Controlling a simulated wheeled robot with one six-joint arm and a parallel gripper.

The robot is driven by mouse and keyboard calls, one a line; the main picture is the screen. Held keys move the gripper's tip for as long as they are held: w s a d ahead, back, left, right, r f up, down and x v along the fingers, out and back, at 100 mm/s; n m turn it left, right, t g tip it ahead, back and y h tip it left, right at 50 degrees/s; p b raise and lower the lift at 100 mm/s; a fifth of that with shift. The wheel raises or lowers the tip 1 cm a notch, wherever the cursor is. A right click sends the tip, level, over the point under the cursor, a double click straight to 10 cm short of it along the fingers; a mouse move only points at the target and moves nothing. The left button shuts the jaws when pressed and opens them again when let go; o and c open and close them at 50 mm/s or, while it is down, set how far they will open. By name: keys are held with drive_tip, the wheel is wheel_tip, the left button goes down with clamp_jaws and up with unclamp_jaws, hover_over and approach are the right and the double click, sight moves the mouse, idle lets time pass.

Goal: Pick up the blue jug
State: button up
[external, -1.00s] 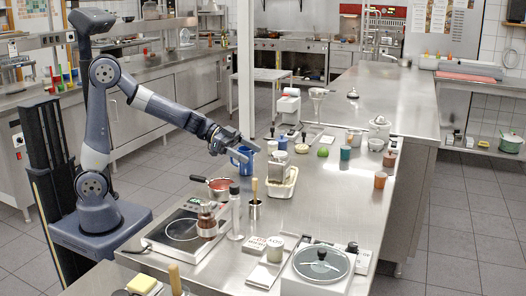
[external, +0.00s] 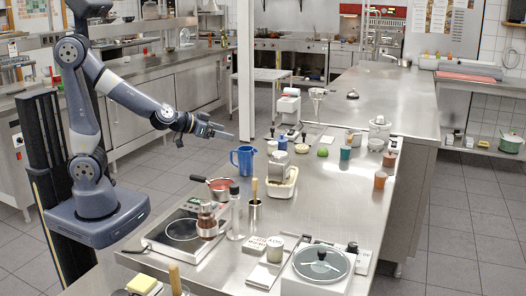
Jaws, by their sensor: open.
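The blue jug (external: 244,159) stands upright on the steel counter, near its left edge and behind the red pot. Its handle points left. My gripper (external: 222,133) is open and empty, above and to the left of the jug, apart from it. The fingers point right. Nothing hides the jug from this side.
A red pot (external: 221,187) is in front of the jug. A white container with a grater (external: 281,180) is to its right, and a small blue-and-white cup (external: 282,143) is behind it. A hob (external: 183,229) is at the front left.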

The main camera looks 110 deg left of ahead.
sight(251, 149)
drive_tip(key=w+a+f, duration=0.1)
drive_tip(key=f, duration=0.1)
drive_tip(key=w+a+f, duration=0.1)
drive_tip(key=f, duration=0.1)
drive_tip(key=w+a+f, duration=0.1)
drive_tip(key=a+f, duration=0.1)
drive_tip(key=shift+w+f+b, duration=0.1)
drive_tip(key=shift+w+b, duration=0.2)
drive_tip(key=shift+w, duration=0.1)
drive_tip(key=shift+w+d+f+p+x, duration=0.1)
drive_tip(key=shift+x, duration=0.75)
drive_tip(key=shift+w+d+f+p+x, duration=0.1)
drive_tip(key=shift+p+x, duration=0.05)
drive_tip(key=shift+x, duration=0.75)
drive_tip(key=shift+w+d+p+x, duration=0.1)
drive_tip(key=shift+x, duration=0.75)
drive_tip(key=shift+s, duration=0.1)
drive_tip(key=c, duration=1.3)
drive_tip(key=shift+o, duration=0.2)
